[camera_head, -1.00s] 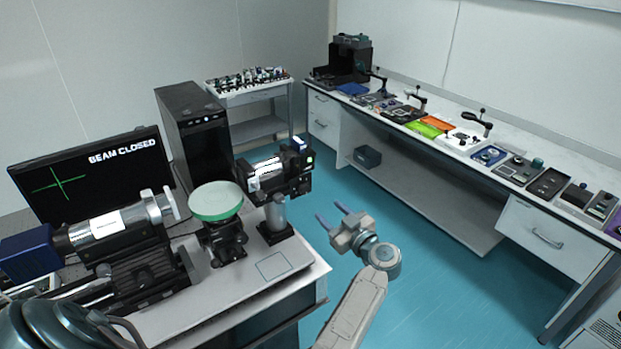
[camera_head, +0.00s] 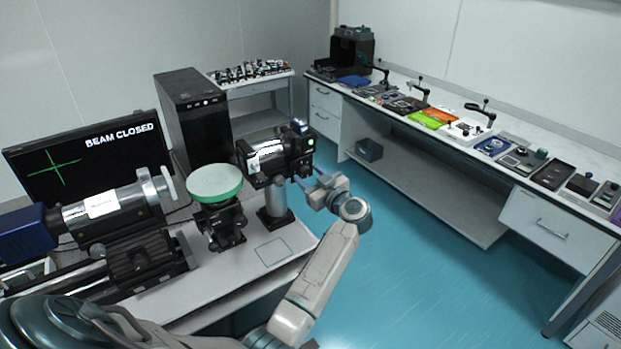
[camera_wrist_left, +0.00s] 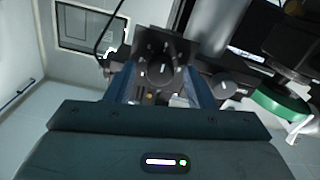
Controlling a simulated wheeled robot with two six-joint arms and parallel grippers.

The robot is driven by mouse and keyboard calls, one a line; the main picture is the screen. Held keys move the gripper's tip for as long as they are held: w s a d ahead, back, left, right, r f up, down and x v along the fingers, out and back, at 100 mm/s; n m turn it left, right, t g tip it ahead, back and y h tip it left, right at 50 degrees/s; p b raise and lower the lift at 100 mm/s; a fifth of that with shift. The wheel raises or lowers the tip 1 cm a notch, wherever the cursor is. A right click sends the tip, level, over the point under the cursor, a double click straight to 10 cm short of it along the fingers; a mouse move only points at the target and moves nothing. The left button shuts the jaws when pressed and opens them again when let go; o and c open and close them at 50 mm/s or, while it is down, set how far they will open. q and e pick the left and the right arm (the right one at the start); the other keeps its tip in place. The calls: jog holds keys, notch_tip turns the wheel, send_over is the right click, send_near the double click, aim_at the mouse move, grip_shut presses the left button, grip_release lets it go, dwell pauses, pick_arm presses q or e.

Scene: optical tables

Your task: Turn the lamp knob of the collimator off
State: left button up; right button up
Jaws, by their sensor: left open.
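A black instrument (camera_head: 275,160) with a pale barrel stands on a post at the right end of the bench; it looks like the collimator. A small green light shows on its end face. My left gripper (camera_head: 304,176) is open and empty, just right of that end, fingers pointing at it. In the left wrist view, a dark round knob (camera_wrist_left: 160,73) with a pale mark shows on a black face between and beyond the open fingers (camera_wrist_left: 160,90). A second knob (camera_wrist_left: 222,86) lies to its right. I cannot tell whether a finger touches anything. My right gripper is out of view.
Further left are a silver-barrelled instrument (camera_head: 105,205) and a monitor (camera_head: 85,155) reading "BEAM CLOSED". A black computer tower (camera_head: 195,125) stands behind. Blue floor (camera_head: 420,240) is open to the right.

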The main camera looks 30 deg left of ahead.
pick_arm(q)
jog(key=c, duration=1)
